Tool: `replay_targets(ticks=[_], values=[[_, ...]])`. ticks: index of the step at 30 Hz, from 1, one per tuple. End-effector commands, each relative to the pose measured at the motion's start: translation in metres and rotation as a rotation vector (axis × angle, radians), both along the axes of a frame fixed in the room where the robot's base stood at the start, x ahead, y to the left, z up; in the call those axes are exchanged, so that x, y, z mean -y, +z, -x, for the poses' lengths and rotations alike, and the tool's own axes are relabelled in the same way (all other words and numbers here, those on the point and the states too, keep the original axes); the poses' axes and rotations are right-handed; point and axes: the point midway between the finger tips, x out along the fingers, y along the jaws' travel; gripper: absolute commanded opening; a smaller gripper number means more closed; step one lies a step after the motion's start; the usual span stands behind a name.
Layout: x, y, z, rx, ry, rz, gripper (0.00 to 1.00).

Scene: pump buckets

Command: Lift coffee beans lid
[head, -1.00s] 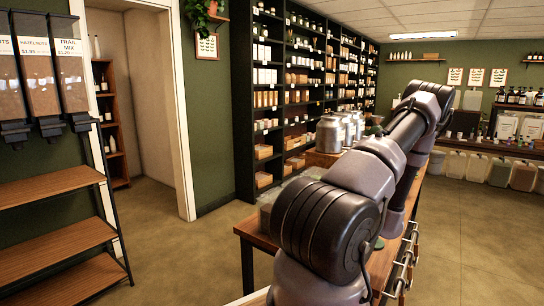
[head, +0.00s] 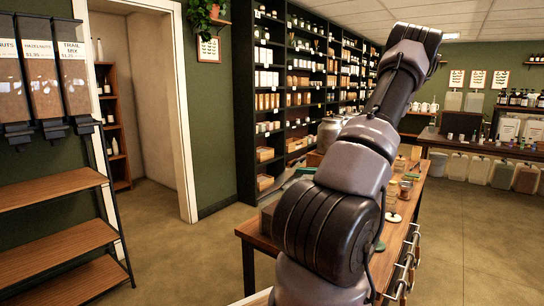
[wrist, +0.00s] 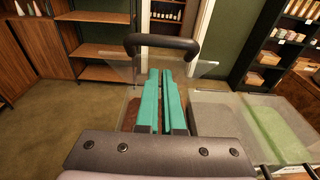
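In the wrist view, my gripper (wrist: 160,72) has two teal fingers close together, with a narrow gap between them. They reach over a clear bin with brown contents (wrist: 131,116), probably the coffee beans. A clear lid (wrist: 118,69) with a thick dark arched handle (wrist: 162,40) shows just beyond the fingertips. I cannot tell whether the fingers touch the handle or whether the lid is seated. My wrist housing hides the near part of the bin. In the head view, my arm covers much of the counter, and the gripper is out of sight.
A neighbouring clear bin with green contents (wrist: 280,127) stands to the right. In the head view, the wooden counter (head: 257,238) also holds a metal canister (head: 327,133) and small jars (head: 405,188). Wooden shelves (head: 58,240) stand at left, with open floor between.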

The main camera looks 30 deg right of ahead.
Motion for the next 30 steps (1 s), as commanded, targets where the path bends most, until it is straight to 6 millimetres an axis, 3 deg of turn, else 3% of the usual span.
replay_targets(ticks=[1,13,21,30], values=[[-0.011,0.003,-0.011,-0.001,0.018,-0.003,0.0],[-0.036,0.035,-0.074,0.002,0.012,-0.004,0.0],[-0.052,0.037,-0.116,0.001,0.009,-0.005,0.0],[-0.059,0.037,-0.134,0.0,0.006,-0.006,0.0]])
